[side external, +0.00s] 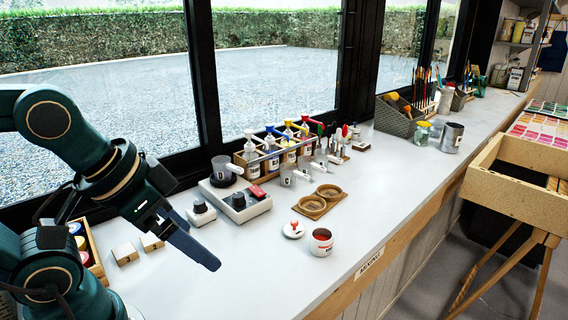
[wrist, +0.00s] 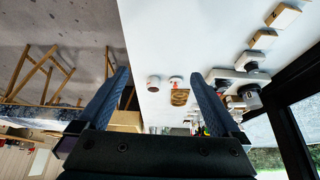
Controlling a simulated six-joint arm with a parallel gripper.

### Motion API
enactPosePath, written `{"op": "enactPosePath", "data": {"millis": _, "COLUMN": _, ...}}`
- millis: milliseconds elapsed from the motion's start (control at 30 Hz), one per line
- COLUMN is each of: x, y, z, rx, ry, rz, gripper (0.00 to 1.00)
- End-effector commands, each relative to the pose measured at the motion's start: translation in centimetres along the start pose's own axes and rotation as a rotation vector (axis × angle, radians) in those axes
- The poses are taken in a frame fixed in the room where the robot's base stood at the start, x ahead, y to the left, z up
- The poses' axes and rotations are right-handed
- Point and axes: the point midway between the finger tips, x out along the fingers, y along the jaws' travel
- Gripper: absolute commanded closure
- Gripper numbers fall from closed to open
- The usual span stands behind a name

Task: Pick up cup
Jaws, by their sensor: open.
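Clear handled cups (side external: 288,176) stand behind the wooden tray, and another clear cup (side external: 222,169) is on the grey device. I cannot tell which one the task means. My gripper (side external: 203,248) is open and empty above the counter, left of the white cup and apart from it. Both fingers show in the wrist view (wrist: 158,76).
A white lid with a red knob (side external: 293,229) and a wooden two-ring tray (side external: 319,202) lie close behind the white cup.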

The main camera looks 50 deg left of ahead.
Motion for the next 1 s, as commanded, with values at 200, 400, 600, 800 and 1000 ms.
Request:
{"op": "enactPosePath", "data": {"millis": 200, "x": -2.3, "y": 0.1, "z": -5.1, "rx": 0.118, "ry": 0.079, "rz": 0.014, "gripper": 0.0}}
{"op": "enactPosePath", "data": {"millis": 400, "x": -2.7, "y": -2.1, "z": -11.8, "rx": 0.155, "ry": 0.09, "rz": -0.004, "gripper": 0.0}}
{"op": "enactPosePath", "data": {"millis": 600, "x": -0.8, "y": -6.9, "z": -17.8, "rx": 0.143, "ry": 0.074, "rz": -0.032, "gripper": 0.0}}
{"op": "enactPosePath", "data": {"millis": 800, "x": 2.9, "y": -13.6, "z": -21.3, "rx": 0.091, "ry": 0.04, "rz": -0.055, "gripper": 0.0}}
{"op": "enactPosePath", "data": {"millis": 1000, "x": 7.6, "y": -21.1, "z": -21.2, "rx": -0.011, "ry": -0.01, "rz": -0.069, "gripper": 0.0}}
